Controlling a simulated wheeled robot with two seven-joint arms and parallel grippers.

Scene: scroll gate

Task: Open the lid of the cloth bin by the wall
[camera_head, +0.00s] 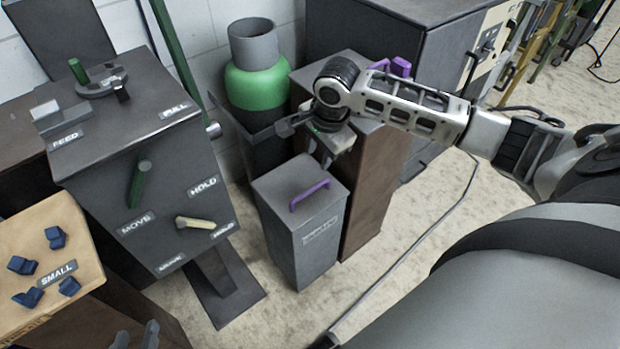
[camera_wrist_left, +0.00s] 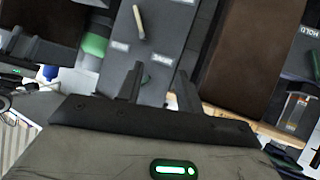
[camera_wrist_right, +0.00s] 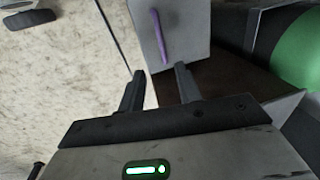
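A grey upright bin (camera_head: 301,239) with a purple bar handle (camera_head: 309,195) on its closed lid stands on the floor. Its front label is too blurred to read. A taller brown bin (camera_head: 369,193) stands behind it, with a purple handle (camera_head: 397,67) on top partly hidden by my right arm. I cannot tell which is the cloth bin. My right gripper (camera_head: 308,146) is above and behind the grey bin, open and empty. In the right wrist view the purple handle (camera_wrist_right: 160,38) lies beyond its fingertips, apart from them. My left gripper (camera_head: 135,336) is open and empty at the bottom left.
A dark panel box (camera_head: 150,190) with levers stands left. A wooden stand (camera_head: 45,235) with blue pieces is at far left. A green and grey container (camera_head: 256,85) is by the wall. A dark cabinet (camera_head: 400,30) stands behind. Floor (camera_head: 400,270) right of the bins is mostly clear.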

